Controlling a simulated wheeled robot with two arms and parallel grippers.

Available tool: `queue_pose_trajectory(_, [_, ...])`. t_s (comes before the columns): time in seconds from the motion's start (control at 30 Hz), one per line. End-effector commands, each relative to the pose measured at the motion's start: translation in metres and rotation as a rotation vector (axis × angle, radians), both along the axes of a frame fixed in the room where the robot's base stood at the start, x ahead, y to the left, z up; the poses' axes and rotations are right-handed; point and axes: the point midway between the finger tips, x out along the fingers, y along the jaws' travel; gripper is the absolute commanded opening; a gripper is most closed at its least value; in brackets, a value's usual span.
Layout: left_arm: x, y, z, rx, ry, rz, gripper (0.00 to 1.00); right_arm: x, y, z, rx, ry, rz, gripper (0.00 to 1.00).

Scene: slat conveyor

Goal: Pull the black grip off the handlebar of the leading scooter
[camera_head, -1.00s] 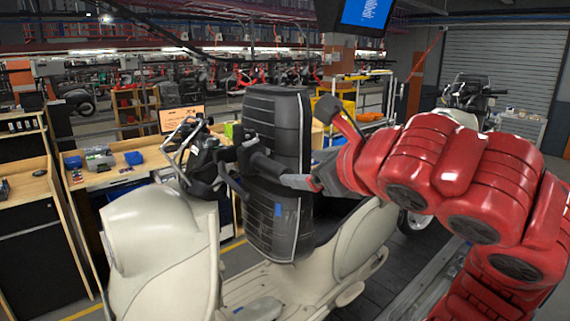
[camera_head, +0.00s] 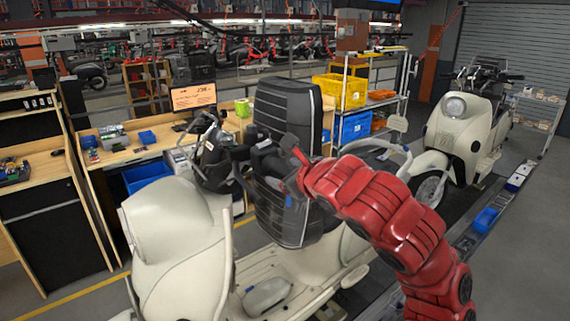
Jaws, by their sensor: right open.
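The near cream scooter (camera_head: 170,255) stands in front of me, with its dark handlebar (camera_head: 215,165) at the upper middle. A black grip (camera_head: 264,159) appears at the bar's right end, in front of a large black ribbed case or seat-like block (camera_head: 285,112). My right gripper (camera_head: 285,165) comes in from the right on the red arm and is open, close to the grip's outer end. Dark finger parts blend with the dark grip and block, so I cannot tell whether they touch the grip. My left gripper is not in view.
A second cream scooter (camera_head: 462,135) stands behind at right on the conveyor line (camera_head: 480,222). Workbenches (camera_head: 120,160) with a monitor (camera_head: 193,97) are at left. A rack with yellow (camera_head: 340,90) and blue bins (camera_head: 352,127) stands behind. Grey floor at far right is clear.

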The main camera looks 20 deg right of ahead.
Motion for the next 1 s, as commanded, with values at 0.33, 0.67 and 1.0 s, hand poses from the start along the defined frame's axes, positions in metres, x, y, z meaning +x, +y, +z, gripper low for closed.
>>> queue_pose_trajectory(0.33, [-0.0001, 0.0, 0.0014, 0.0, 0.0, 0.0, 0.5, 0.0028, 0.0001, -0.0016, -0.001, -0.001, 0.0, 0.73])
queue_pose_trajectory(0.67, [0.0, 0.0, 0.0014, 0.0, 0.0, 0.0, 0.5, 0.0027, 0.0001, -0.0015, 0.0, 0.0, 0.0, 0.14])
queue_pose_trajectory(1.0, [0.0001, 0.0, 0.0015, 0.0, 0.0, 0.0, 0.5, 0.0026, 0.0001, -0.0014, 0.0, 0.0, 0.0, 0.09])
